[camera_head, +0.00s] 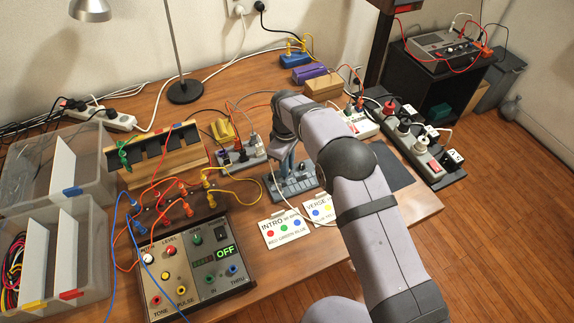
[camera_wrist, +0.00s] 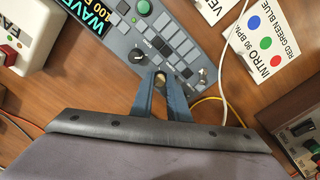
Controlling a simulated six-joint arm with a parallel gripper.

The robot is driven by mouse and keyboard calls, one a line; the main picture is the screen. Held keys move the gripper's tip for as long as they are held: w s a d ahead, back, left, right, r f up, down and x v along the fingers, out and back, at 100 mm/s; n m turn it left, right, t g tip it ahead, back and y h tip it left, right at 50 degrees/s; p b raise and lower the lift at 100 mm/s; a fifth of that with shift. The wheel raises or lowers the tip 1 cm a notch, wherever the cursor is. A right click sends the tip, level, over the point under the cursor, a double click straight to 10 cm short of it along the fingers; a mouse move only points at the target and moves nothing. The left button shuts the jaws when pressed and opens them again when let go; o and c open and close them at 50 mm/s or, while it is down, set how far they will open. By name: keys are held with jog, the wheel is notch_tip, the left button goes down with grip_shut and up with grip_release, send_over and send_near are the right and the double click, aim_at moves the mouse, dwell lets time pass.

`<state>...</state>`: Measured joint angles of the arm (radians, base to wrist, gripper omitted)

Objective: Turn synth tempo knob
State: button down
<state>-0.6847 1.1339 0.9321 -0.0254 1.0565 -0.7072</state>
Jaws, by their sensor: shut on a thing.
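The grey-blue synth (camera_head: 298,187) lies on the table under my forearm, partly hidden by it. In the wrist view the synth (camera_wrist: 178,40) shows a green knob (camera_wrist: 143,7), a dark knob with a white pointer (camera_wrist: 136,56) and rows of keys. My gripper (camera_wrist: 160,80) is at the synth's near edge, its two blue-grey fingers shut around a small knob (camera_wrist: 159,79) there. The fingers hide most of this knob, and its label cannot be read. In the head view my gripper (camera_head: 287,166) points down onto the synth.
INTRO (camera_head: 285,231) and VERSE (camera_head: 319,209) cards lie close in front of the synth. A control box with an OFF display (camera_head: 220,273) stands front left, with coloured cables. A power strip (camera_head: 416,142) lies to the right. A white cable (camera_wrist: 222,75) passes beside my fingers.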

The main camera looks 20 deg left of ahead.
jog(key=m+b, duration=0.1)
jog(key=m, duration=0.5)
jog(key=shift+a+m, duration=0.1)
jog(key=shift+m, duration=0.3)
jog(key=m, duration=0.6)
jog(key=shift+w, duration=0.1)
jog(key=m, duration=0.6)
jog(key=shift+m, duration=0.3)
jog(key=m, duration=0.6)
jog(key=shift+g, duration=0.3)
jog(key=c, duration=1.7)
grip_release()
